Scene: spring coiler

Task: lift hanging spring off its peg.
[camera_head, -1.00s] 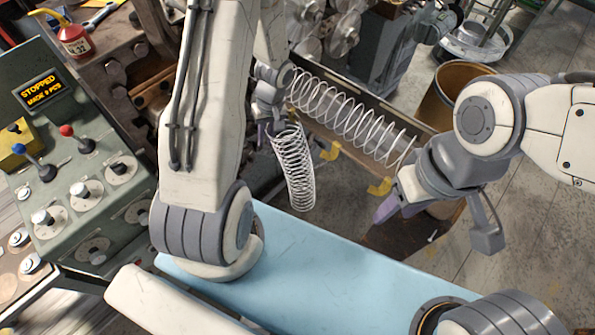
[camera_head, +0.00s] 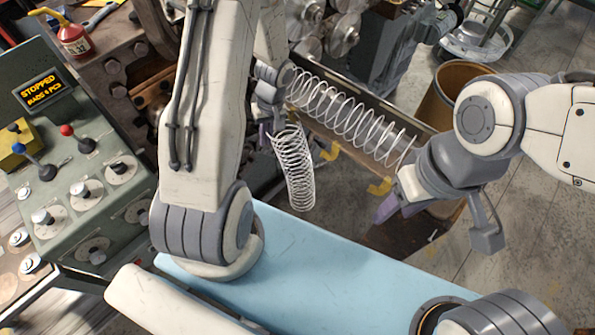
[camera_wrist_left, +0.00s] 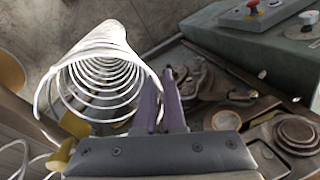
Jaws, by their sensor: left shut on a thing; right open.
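The hanging spring (camera_head: 296,172) is a white wire coil that slants down below my left gripper (camera_head: 268,122) in the head view. In the left wrist view the spring (camera_wrist_left: 100,68) lies just left of the purple fingers, its open end facing the camera. My left gripper (camera_wrist_left: 161,100) is shut on the spring's near edge; the exact grip on the wire is small and hard to make out. My right gripper (camera_head: 387,207) is open and empty at the right end of the trough. I cannot clearly make out the peg.
Another, longer spring (camera_head: 350,115) stretches along the trough (camera_head: 328,138). Yellow brackets (camera_head: 330,151) stick out below it. A brown bin (camera_head: 445,95) stands behind the right arm. The control panel (camera_head: 75,200) is at left. A light blue surface (camera_head: 320,270) in front is clear.

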